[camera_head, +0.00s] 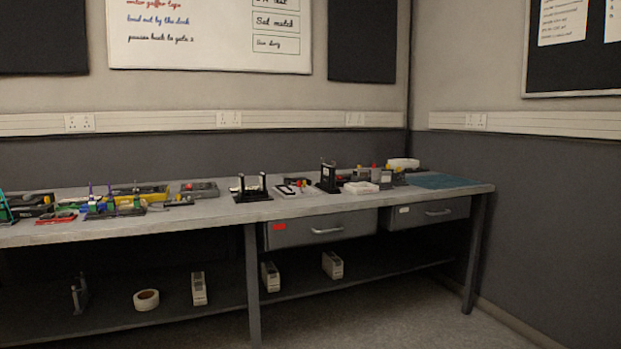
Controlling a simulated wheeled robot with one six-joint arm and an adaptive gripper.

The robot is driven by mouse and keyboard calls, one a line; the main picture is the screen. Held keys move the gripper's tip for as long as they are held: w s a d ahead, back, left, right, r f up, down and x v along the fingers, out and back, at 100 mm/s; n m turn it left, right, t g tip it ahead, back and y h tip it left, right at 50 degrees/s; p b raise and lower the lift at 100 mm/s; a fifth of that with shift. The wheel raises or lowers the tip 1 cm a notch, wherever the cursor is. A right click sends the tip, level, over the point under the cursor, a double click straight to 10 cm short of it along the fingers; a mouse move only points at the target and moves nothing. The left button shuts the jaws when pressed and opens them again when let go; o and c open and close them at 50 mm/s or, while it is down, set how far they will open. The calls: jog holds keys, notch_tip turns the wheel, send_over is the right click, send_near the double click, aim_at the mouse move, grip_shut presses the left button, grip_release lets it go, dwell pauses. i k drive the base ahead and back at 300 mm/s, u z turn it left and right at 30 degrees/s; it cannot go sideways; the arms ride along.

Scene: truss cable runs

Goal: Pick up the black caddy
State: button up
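Two dark upright items stand on the workbench (385,208), and either could be the black caddy. One is a low black holder (252,194) with two upright posts, near the middle of the bench. The other is a taller black piece (328,178) to its right, behind the drawer with the red label. At this distance I cannot tell for sure which one is the caddy. My gripper is not in view.
Tools and coloured parts crowd the bench's left half, including a yellow-and-black case (140,193). A white tray (361,187) and a teal mat (438,181) lie to the right. The lower shelf holds a white roll (146,300) and several boxes. Floor at front right is clear.

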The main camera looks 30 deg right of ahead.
aim_at(329, 181)
jog(key=i, duration=1.4)
jog(key=z, duration=1.95)
jog(key=i, duration=0.9)
jog(key=z, duration=0.05)
